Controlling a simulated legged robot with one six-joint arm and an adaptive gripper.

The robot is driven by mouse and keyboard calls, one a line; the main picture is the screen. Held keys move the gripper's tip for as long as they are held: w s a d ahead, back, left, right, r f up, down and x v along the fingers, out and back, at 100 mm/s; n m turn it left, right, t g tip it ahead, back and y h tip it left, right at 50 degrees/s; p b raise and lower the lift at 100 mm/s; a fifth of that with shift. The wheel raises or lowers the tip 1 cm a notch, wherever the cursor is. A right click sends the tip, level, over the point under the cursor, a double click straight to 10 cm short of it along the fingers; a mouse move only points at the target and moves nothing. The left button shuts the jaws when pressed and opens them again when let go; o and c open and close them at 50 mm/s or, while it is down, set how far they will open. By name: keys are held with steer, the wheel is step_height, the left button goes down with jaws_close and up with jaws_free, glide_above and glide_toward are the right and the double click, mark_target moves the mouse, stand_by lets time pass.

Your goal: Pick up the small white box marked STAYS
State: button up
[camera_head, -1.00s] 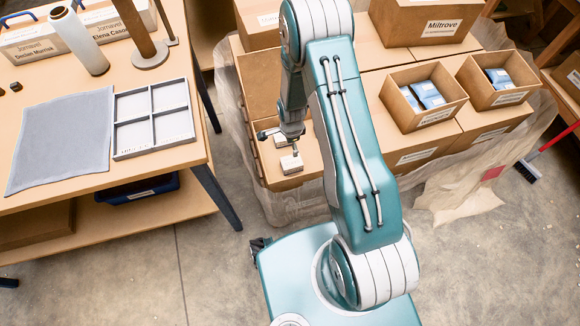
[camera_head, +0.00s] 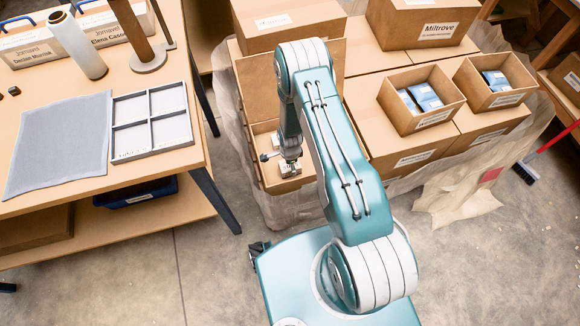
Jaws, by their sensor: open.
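A small whitish box (camera_head: 290,172) lies in the open cardboard carton (camera_head: 273,187), near its front wall. Any marking on it is too small to read. My gripper (camera_head: 288,163) is open and low inside the carton, right over this box. I cannot tell whether the fingers are around it or just above it. My gripper and arm hide much of the carton's inside.
Closed cartons and two open cartons with blue packs (camera_head: 425,97) stand to the right of my arm. The workbench on the left holds a grey divided tray (camera_head: 152,121), a grey cloth (camera_head: 58,146) and rolls. A red-handled broom (camera_head: 527,170) is at far right.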

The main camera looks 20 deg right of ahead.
steer(key=shift+f, duration=0.3)
steer(key=c, duration=1.2)
steer(key=shift+o, duration=0.2)
